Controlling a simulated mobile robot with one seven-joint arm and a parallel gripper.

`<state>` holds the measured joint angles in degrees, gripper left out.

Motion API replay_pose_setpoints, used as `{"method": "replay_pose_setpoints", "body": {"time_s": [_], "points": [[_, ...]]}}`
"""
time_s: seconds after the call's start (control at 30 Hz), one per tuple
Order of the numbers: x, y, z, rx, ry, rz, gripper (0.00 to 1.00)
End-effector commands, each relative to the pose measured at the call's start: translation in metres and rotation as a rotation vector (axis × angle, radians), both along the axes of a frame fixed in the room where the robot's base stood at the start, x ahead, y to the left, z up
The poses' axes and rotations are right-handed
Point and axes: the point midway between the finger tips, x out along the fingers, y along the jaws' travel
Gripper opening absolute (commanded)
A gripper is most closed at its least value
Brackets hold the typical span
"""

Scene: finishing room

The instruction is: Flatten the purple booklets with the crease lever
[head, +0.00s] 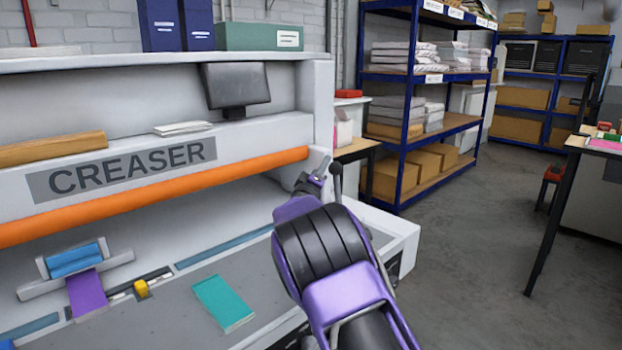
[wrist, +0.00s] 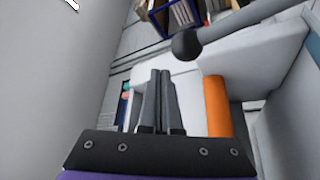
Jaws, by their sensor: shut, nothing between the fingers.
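A purple booklet (head: 87,293) lies on the bed of the creaser (head: 250,145), at the left. Its far end meets a grey fixture with a blue block (head: 75,260). The crease lever (head: 337,172), a dark rod with a round black knob, stands at the machine's right end. In the wrist view the lever's knob (wrist: 186,46) is ahead and to the right of the fingers. My gripper (head: 322,166) is shut and empty, close to the lever on its left in the head view. Its fingers also show in the wrist view (wrist: 160,100), apart from the knob. My arm hides part of the machine's right end.
The orange roller (head: 170,192) runs along the machine's front. Blue shelving (head: 405,130) stands behind, a table (head: 600,145) at right. The floor (head: 470,250) between is clear.

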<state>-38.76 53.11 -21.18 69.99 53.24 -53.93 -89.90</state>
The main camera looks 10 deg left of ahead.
Motion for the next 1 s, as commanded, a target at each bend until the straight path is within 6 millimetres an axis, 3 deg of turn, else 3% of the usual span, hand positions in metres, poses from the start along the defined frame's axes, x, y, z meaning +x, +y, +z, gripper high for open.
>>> {"method": "replay_pose_setpoints", "body": {"time_s": [0.3,0.5,1.0], "points": [[-0.055,0.008,-0.006,0.0,-0.003,0.0,0.0],[-0.075,0.011,-0.01,0.0,-0.006,-0.002,0.0],[-0.081,0.014,-0.01,-0.005,-0.002,-0.001,0.0]]}}
